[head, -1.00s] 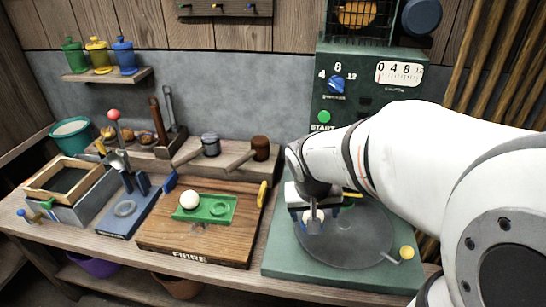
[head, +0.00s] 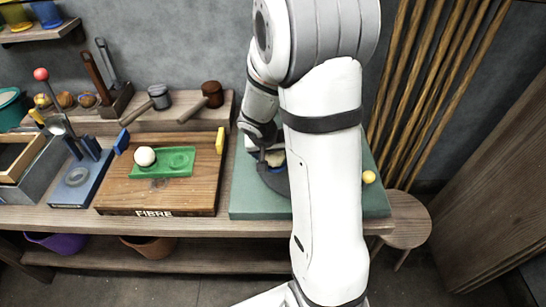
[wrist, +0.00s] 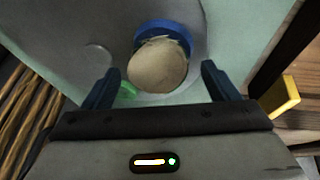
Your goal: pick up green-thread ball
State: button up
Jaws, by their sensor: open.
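A tan ball (wrist: 158,66) sits at a blue ring (wrist: 168,32) on the grey disc (wrist: 92,42) of the green machine base. A small green bit (wrist: 128,90), perhaps thread, shows at its lower left in the wrist view. My gripper (wrist: 160,72) is open, one dark blue finger on each side of the ball, with gaps showing. In the head view my gripper (head: 268,158) is low over the disc, and my arm hides much of it. The ball (head: 276,158) shows only partly there.
A wooden board (head: 205,195) with a white ball (head: 145,156) on a green tray (head: 180,173) lies to the left. A yellow knob (head: 368,177) is at the base's right. A yellow piece (wrist: 284,95) shows right of my gripper. Several small balls (head: 64,99) sit at the far left.

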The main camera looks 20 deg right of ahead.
jog(key=shift+w+d+f, duration=0.2)
jog(key=shift+f, duration=0.45)
jog(key=shift+c, duration=0.4)
jog(key=shift+r, duration=0.1)
jog(key=c, duration=1)
